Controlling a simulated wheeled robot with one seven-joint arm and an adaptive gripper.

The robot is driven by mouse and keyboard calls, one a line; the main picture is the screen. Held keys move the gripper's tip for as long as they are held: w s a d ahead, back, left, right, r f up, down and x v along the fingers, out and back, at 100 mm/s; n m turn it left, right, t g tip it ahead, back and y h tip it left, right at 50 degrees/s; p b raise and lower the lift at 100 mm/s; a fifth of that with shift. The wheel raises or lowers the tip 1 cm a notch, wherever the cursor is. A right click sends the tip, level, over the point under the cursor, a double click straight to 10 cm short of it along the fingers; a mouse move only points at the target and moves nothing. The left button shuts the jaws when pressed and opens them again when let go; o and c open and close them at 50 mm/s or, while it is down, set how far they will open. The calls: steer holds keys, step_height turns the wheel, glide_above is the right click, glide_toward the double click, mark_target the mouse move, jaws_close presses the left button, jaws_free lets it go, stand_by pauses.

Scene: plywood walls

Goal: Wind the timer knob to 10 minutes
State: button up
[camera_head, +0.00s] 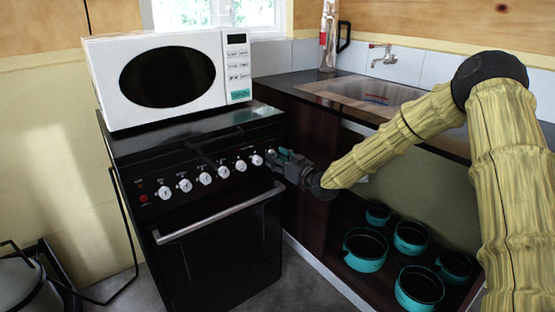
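A black stove (215,236) has a row of several white knobs on its front panel. The rightmost knob (257,160) is closest to my gripper (272,157). The leftmost knob (164,192) is beside a red button. The markings are too small to read, so I cannot tell which knob is the timer or where it points. My gripper is at the right end of the panel, just right of the rightmost knob. I cannot tell whether it touches that knob or whether its fingers are open or shut.
A white microwave (172,77) stands on the stove. The oven door handle (218,213) juts out below the knobs. A dark counter with a sink (363,92) is at the right. Several teal pots (366,250) sit on the low shelf below. Wall and floor are left.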

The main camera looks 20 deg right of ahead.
steer(key=c, duration=0.7)
steer(key=shift+c, duration=0.2)
steer(key=shift+n, duration=0.6)
stand_by(1.2)
steer(key=o, duration=1)
steer(key=shift+o, duration=0.2)
steer(key=shift+s, duration=0.1)
steer(key=v, duration=1.1)
steer(key=shift+s+d, duration=0.2)
steer(key=shift+s, duration=0.15)
